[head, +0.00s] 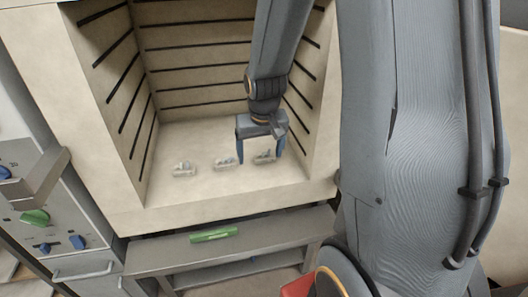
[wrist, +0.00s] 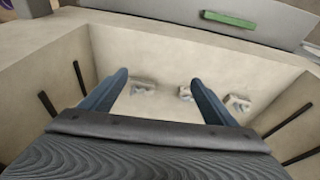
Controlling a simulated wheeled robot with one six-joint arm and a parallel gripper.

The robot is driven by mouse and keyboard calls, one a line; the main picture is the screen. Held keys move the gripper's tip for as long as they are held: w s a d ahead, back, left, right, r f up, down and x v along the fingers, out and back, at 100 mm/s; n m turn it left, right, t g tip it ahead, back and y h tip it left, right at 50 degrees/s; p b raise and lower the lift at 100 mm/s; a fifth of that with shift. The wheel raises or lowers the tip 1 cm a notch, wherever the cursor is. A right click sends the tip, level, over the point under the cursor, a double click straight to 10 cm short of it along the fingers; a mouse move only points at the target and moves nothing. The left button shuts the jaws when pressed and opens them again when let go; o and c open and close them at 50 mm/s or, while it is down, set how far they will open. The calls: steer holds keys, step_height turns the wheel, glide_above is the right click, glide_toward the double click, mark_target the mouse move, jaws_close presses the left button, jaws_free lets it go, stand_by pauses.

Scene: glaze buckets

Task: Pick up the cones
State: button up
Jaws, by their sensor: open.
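Three small pale grey cone sets stand in a row on the floor of a cream kiln chamber. In the head view they are the left set (head: 184,169), the middle set (head: 224,163) and the right set (head: 264,157). My gripper (head: 260,155) is open and empty, reaching down into the chamber, its blue fingers to either side of the right set in the picture. In the wrist view the right set (wrist: 143,88) shows between the fingers (wrist: 158,80). The middle set (wrist: 186,93) is partly hidden by one finger, and the left set (wrist: 238,103) lies outside it. I cannot tell the exact height gap.
The kiln walls (head: 200,60) carry dark heating rods close on the sides. A grey metal table (head: 150,258) with a green bar (head: 214,235) stands before the kiln opening. A control panel with knobs (head: 45,220) is at left. The kiln floor in front of the sets is clear.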

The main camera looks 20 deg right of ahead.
steer(key=t+p, duration=0.1)
glide_above(265, 150)
steer(key=s, duration=0.2)
steer(key=f, duration=0.2)
steer(key=shift+w+a+f+m, duration=0.25)
steer(key=shift+w+f+m, duration=0.25)
steer(key=shift+f, duration=0.3)
steer(key=b+x, duration=0.1)
steer(key=x, duration=0.4)
steer(key=shift+s+d+f+b, duration=0.1)
steer(key=shift+f+b, duration=0.1)
steer(key=shift+b, duration=0.1)
steer(key=shift+h, duration=0.3)
steer(key=c, duration=1.2)
